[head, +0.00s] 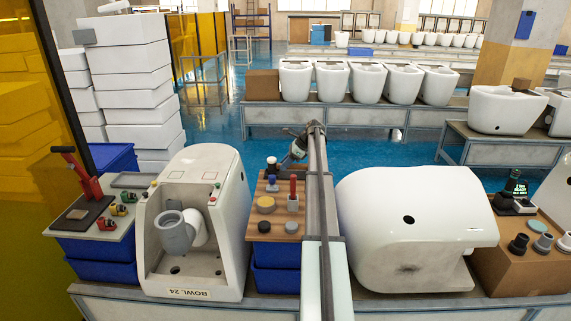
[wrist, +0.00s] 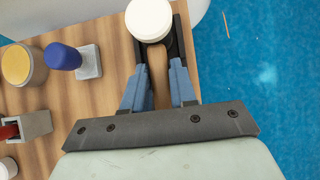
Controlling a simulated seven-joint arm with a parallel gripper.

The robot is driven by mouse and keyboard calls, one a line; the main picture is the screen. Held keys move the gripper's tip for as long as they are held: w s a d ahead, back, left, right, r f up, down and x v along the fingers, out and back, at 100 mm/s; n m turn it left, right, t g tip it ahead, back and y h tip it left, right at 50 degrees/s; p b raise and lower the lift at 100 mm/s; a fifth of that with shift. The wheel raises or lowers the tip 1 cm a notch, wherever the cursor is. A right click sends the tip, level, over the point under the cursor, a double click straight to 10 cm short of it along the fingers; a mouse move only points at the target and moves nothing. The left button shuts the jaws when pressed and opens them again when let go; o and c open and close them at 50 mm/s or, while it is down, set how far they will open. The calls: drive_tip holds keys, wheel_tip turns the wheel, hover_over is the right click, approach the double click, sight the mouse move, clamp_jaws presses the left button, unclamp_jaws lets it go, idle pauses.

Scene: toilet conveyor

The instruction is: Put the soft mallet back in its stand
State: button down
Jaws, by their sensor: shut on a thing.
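The soft mallet, with a round white head and wooden handle, shows at the top of the wrist view (wrist: 149,20). My gripper (wrist: 160,82) is shut on the handle, with a blue finger on each side. A black stand-like piece (wrist: 179,45) shows behind the head and handle, by the edge of the wooden board. I cannot tell whether the mallet rests in it or is above it. In the head view my gripper (head: 294,152) is at the far edge of the wooden board, and the mallet is small and hard to make out there.
On the board (head: 256,226) stand a blue-handled tool in a grey block (wrist: 62,57), a yellow-topped cylinder (wrist: 20,64) and a red-handled tool (head: 293,187). A toilet bowl (head: 224,165) is to the left and a white ceramic piece (head: 400,210) to the right.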

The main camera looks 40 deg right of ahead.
drive_tip(key=c, duration=0.8)
unclamp_jaws()
drive_tip(key=v, duration=1.3)
drive_tip(key=shift+s+d+r, duration=0.15)
drive_tip(key=shift+r, duration=0.2)
